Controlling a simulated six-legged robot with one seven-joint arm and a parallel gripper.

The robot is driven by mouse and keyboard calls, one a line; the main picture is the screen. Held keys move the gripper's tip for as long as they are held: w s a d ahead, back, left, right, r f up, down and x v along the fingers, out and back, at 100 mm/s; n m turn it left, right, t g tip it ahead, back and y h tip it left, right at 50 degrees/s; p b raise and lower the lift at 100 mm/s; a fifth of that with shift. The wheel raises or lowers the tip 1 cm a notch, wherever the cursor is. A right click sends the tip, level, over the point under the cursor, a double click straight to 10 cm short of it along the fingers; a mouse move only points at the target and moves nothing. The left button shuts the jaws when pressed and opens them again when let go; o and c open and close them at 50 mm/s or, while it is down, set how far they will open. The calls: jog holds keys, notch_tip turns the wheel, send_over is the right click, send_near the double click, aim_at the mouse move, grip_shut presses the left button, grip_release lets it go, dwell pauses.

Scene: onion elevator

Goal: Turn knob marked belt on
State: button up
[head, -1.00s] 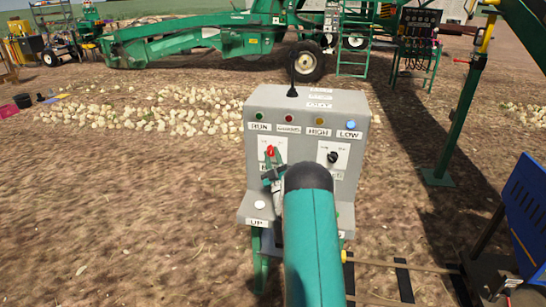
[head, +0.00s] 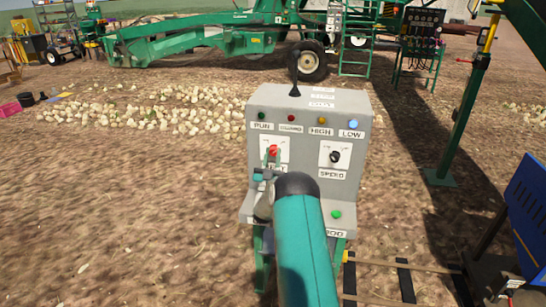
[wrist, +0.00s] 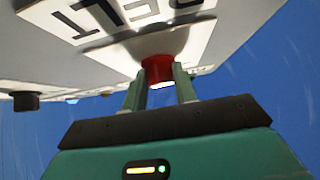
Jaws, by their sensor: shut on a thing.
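The grey control box (head: 305,185) stands ahead in the head view. A red knob (head: 273,151) sits on a white plate on its left side, and its label is mostly hidden by my gripper. My gripper (head: 270,157) is at the red knob from below and in front. In the wrist view, the green fingers (wrist: 160,90) stand on either side of the red knob (wrist: 157,68) and are shut on it. The knob's pointer direction cannot be read.
A black knob (head: 335,157) marked SPEED sits to the right. Green, red, yellow and blue lamps line the top; the blue lamp (head: 353,124) looks bright. A green button (head: 336,214) is low on the box. A blue machine (head: 527,215) stands at right.

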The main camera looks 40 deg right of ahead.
jog(key=shift+r, duration=0.15)
jog(key=o, duration=1)
jog(key=shift+s+a+f, duration=0.2)
jog(key=shift+a+f, duration=0.1)
jog(key=shift+f, duration=0.2)
jog(key=shift+s+a+f, duration=0.2)
jog(key=shift+s+a, duration=1.15)
jog(key=shift+a, duration=0.4)
jog(key=shift+s+a+f, duration=0.2)
jog(key=shift+s+a, duration=1.15)
jog(key=shift+a, duration=0.45)
jog(key=shift+s+a+f, duration=0.2)
jog(key=shift+s+a, duration=1.15)
jog(key=shift+a, duration=0.4)
